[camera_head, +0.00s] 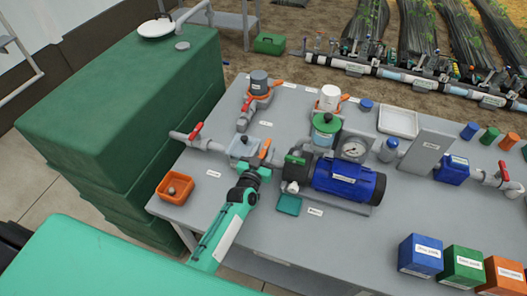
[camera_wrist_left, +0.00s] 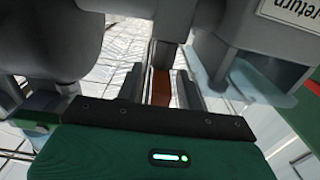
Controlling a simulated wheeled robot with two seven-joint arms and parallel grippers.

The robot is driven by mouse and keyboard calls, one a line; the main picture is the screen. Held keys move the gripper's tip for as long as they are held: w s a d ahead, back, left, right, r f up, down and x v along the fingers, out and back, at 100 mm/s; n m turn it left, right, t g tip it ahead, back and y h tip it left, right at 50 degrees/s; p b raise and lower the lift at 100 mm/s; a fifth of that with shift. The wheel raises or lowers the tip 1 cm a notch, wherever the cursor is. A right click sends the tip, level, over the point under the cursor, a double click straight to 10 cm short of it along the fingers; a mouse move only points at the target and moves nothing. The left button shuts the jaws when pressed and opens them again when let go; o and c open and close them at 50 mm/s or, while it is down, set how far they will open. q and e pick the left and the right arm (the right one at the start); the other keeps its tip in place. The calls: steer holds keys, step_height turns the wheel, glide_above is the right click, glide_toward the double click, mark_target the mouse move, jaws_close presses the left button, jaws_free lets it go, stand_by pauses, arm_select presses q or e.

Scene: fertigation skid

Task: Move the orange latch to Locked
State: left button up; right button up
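An orange latch (camera_head: 265,149) stands up beside the pale block with a blue top (camera_head: 243,147), left of the blue pump. My left gripper (camera_head: 268,166) is low over the table, just in front of the latch, and its fingers are partly hidden in the head view. In the left wrist view the two fingers (camera_wrist_left: 161,92) are apart, with a strip of the orange latch (camera_wrist_left: 161,86) between them. I see gaps on both sides of the strip. The latch's lower part and any Locked marking cannot be made out. My right gripper is not in view.
The blue pump (camera_head: 345,181) and a pressure gauge (camera_head: 354,149) stand close on the right. A red-handled valve (camera_head: 196,133) and an orange tray (camera_head: 175,187) are on the left. Grey pipe bodies (camera_wrist_left: 58,38) crowd the gripper. The table's front middle (camera_head: 320,245) is clear.

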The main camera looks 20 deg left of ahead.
arm_select(q)
jaws_close()
steer(key=shift+a+m+h+b, duration=0.15)
steer(key=shift+m+h+b, duration=0.35)
steer(key=shift+h+b, duration=0.25)
steer(key=shift+a+r+m+g+h+b, duration=0.15)
steer(key=shift+m+g+h+b, duration=0.25)
steer(key=shift+m+h+b, duration=0.85)
steer(key=shift+n+h, duration=0.25)
steer(key=shift+h, duration=0.05)
steer(key=shift+o, duration=0.5)
jaws_free()
